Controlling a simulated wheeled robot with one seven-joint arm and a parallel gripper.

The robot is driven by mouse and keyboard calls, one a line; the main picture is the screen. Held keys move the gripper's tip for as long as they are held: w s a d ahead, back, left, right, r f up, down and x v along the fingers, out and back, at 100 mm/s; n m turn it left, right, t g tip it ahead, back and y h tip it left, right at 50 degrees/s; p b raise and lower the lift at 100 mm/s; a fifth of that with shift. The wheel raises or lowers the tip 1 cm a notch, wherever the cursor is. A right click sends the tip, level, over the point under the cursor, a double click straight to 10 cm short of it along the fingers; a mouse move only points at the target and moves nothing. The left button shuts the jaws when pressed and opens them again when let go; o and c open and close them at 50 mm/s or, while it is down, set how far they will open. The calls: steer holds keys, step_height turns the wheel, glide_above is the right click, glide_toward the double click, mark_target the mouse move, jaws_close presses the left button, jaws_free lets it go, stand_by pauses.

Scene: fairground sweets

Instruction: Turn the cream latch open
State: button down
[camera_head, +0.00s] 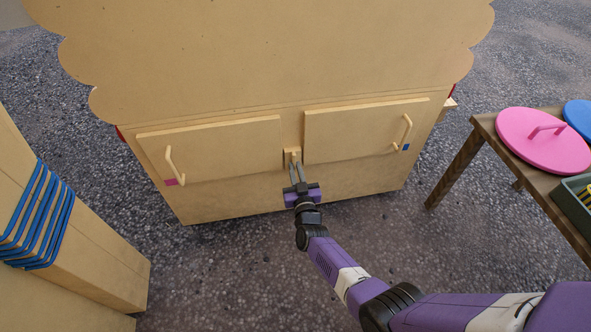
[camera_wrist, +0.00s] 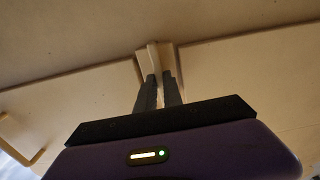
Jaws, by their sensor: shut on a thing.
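The cream latch (camera_head: 292,153) sits on the front of the cream cabinet (camera_head: 240,186), between its two doors. My gripper (camera_head: 296,168) reaches it from the front, its fingertips at the latch. In the wrist view the latch (camera_wrist: 153,58) stands up between the two dark fingers of my gripper (camera_wrist: 160,84), which are shut on it. The fingers hide its lower part. The left door (camera_head: 225,150) and right door (camera_head: 365,130) look flush with the cabinet front. How far the latch is turned is too small to tell.
The left door has a bar handle (camera_head: 173,166) with a pink tag; the right door's handle (camera_head: 404,131) has a blue tag. A wooden table (camera_head: 481,128) at right holds a pink lid (camera_head: 542,141). A cream block with blue bands (camera_head: 40,215) stands at left.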

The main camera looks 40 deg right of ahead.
steer(key=shift+f, duration=0.1)
steer(key=c, duration=1.5)
jaws_free()
steer(key=shift+s, duration=0.1)
steer(key=p+v, duration=0.3)
steer(key=v, duration=0.4)
steer(key=shift+s+a+p, duration=0.25)
steer(key=shift+s+p, duration=0.05)
